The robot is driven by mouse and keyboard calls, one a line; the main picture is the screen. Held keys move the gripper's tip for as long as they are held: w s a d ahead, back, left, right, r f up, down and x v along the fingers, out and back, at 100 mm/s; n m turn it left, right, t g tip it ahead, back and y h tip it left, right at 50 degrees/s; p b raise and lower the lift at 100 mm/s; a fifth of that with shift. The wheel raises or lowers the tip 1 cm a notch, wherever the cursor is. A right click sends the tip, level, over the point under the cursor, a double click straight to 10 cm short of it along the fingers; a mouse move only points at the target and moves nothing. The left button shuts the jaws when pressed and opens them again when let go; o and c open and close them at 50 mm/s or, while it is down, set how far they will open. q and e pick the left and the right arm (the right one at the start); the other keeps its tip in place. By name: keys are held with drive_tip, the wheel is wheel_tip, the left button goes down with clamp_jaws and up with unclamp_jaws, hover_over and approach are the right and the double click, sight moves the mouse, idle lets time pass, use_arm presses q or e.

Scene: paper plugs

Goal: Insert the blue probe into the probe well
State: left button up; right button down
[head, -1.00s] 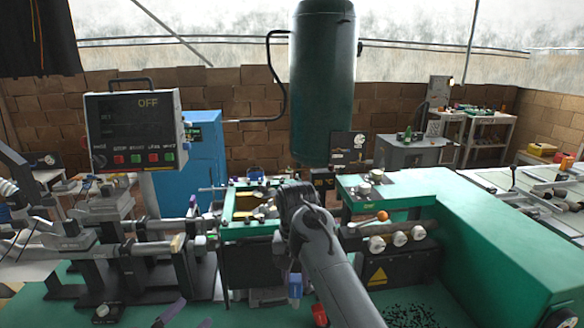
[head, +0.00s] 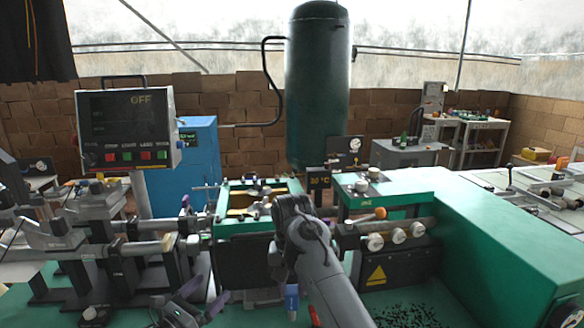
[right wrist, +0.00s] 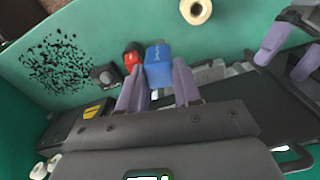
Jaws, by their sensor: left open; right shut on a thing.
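The blue probe (head: 291,302) shows below my right wrist in the head view; its blue end (right wrist: 158,65) sits between the right fingertips in the right wrist view. My right gripper (right wrist: 157,92) is shut on it, mostly hidden by my right arm in the head view. My left gripper (head: 205,306), with lilac fingers, is open and empty at the bottom, left of the blue probe; it also shows at the upper right of the right wrist view (right wrist: 287,48). A small black block with a round top (right wrist: 105,76) lies near the probe; I cannot tell whether it is the probe well.
A red piece (right wrist: 131,58) stands beside the blue probe in the right wrist view. A tan ring (right wrist: 196,10) lies on the green surface. Black pellets (head: 408,316) are scattered at the right. The green machine (head: 500,240) fills the right side; a rod-and-clamp rig (head: 110,260) stands left.

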wheel_tip(320, 180, up, 3)
drive_tip(key=p, duration=0.3)
drive_tip(key=shift+a+f, duration=0.1)
drive_tip(key=shift+f, duration=0.1)
use_arm(q)
drive_tip(key=shift+p+v, duration=0.35)
drive_tip(key=shift+v, duration=2.5)
use_arm(e)
drive_tip(key=shift+r, duration=0.25)
use_arm(q)
drive_tip(key=shift+w, duration=0.15)
use_arm(e)
drive_tip(key=shift+f, duration=0.1)
